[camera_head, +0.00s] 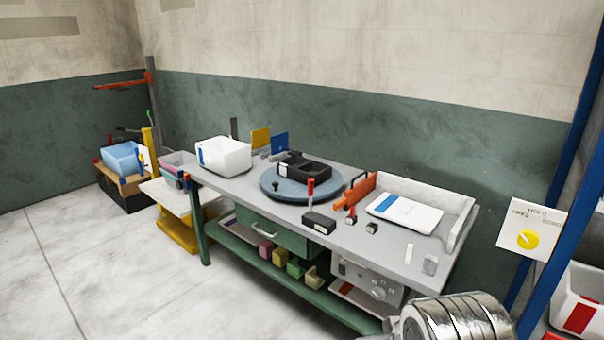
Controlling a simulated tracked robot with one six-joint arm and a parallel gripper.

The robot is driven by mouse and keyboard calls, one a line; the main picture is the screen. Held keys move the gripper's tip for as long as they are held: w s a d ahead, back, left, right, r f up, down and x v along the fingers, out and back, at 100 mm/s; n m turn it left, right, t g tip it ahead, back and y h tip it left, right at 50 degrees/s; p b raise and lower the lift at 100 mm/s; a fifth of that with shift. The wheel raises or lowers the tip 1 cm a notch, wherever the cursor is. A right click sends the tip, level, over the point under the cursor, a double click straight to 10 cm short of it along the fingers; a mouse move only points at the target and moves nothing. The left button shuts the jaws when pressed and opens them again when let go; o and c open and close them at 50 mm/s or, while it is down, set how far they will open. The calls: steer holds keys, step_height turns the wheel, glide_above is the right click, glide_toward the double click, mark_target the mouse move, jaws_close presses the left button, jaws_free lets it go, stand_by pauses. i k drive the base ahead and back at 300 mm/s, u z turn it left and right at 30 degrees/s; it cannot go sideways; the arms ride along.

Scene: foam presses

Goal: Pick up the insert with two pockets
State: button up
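A black insert (318,171) with hollow pockets rests on the round blue turntable (273,189) on the workbench. It seems to have a divider, but it is too small to count its pockets for certain. A second black block (319,224) with a white label stands nearer the bench's front edge, beside an upright red-handled tool (310,188). I cannot tell if this block has pockets. My gripper is not in view.
The grey workbench (266,217) also holds a white bin (232,155), an orange holder (348,195) and a white-and-blue flat case (404,212). Small dark blocks sit near the orange holder. Floor at left front is clear.

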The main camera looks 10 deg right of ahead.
mark_target(296, 168)
steer(key=u, duration=0.25)
steer(key=i, duration=2.75)
steer(key=u, duration=1.15)
